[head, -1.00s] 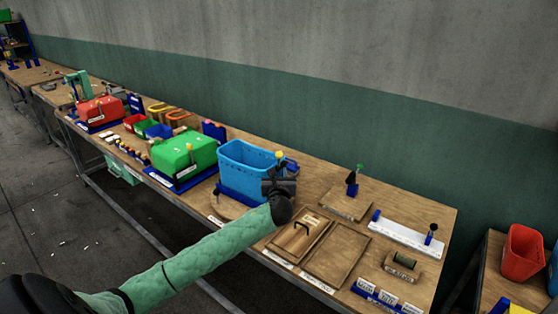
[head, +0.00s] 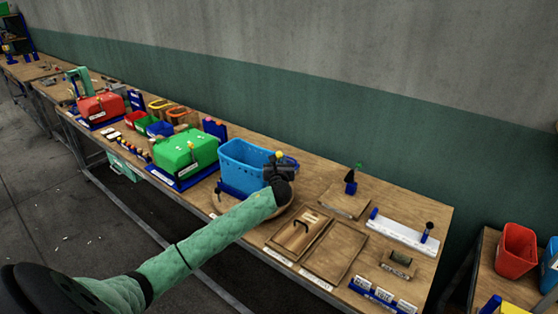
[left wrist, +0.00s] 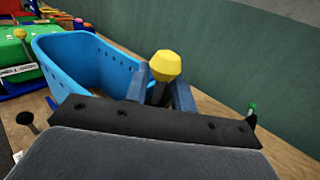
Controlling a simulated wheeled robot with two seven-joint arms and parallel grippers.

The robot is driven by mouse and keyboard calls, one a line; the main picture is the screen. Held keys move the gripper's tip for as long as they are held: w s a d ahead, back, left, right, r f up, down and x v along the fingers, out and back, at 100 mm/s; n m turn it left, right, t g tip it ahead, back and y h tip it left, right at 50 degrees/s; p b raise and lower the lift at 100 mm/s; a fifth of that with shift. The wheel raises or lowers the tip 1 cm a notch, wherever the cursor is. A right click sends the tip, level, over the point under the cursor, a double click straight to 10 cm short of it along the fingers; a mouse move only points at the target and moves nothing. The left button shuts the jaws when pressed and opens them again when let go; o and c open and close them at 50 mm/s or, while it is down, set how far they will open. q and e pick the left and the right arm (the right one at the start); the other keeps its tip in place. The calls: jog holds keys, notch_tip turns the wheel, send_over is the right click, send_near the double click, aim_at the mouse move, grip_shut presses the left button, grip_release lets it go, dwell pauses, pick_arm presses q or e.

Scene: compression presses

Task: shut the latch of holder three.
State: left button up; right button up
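My left gripper (head: 279,160) is beside the right end of the blue bin (head: 238,180). In the left wrist view its two blue-grey fingers (left wrist: 160,92) stand apart, on either side of the dark stem of a lever with a yellow knob (left wrist: 166,65). The knob (head: 279,154) also shows just above the gripper in the head view. I cannot tell whether the fingers touch the stem. The lever's base is hidden behind my gripper, and no label naming holder three is readable. My right gripper is not in view.
A green press (head: 186,150) stands left of the bin. A black-knobbed lever (left wrist: 26,118) rises nearby. Some bench surface around these is bare.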

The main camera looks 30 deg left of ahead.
pick_arm(q)
grip_shut()
